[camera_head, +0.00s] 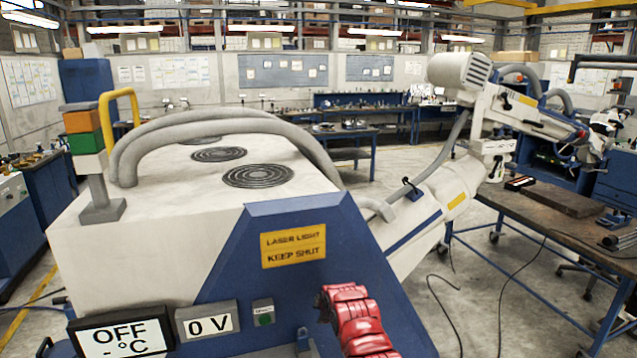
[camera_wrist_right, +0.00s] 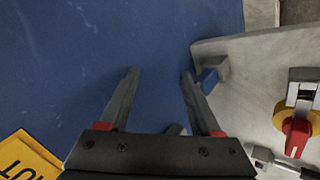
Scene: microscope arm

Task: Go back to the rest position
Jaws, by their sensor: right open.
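My right gripper (camera_wrist_right: 160,76) is open and empty in the wrist view, its two dark fingers spread apart in front of a blue panel (camera_wrist_right: 70,60). In the head view a red part of my right arm (camera_head: 355,322) shows at the bottom middle, in front of the machine's blue panel (camera_head: 300,222). The fingers are hard to make out there. The large pale machine (camera_head: 120,255) carries a yellow "LASER LIGHT KEEP SHUT" sign (camera_head: 293,246). A corner of a yellow sign (camera_wrist_right: 25,158) shows in the wrist view. My left gripper is not in view.
A display reads "OFF" (camera_head: 120,333), beside a "0 V" display (camera_head: 207,320) and a green button (camera_head: 263,312). A red and yellow rotary switch (camera_wrist_right: 298,135) is right of the fingers. A wheeled workbench (camera_head: 560,215) stands at right; cables (camera_head: 500,300) lie on the floor.

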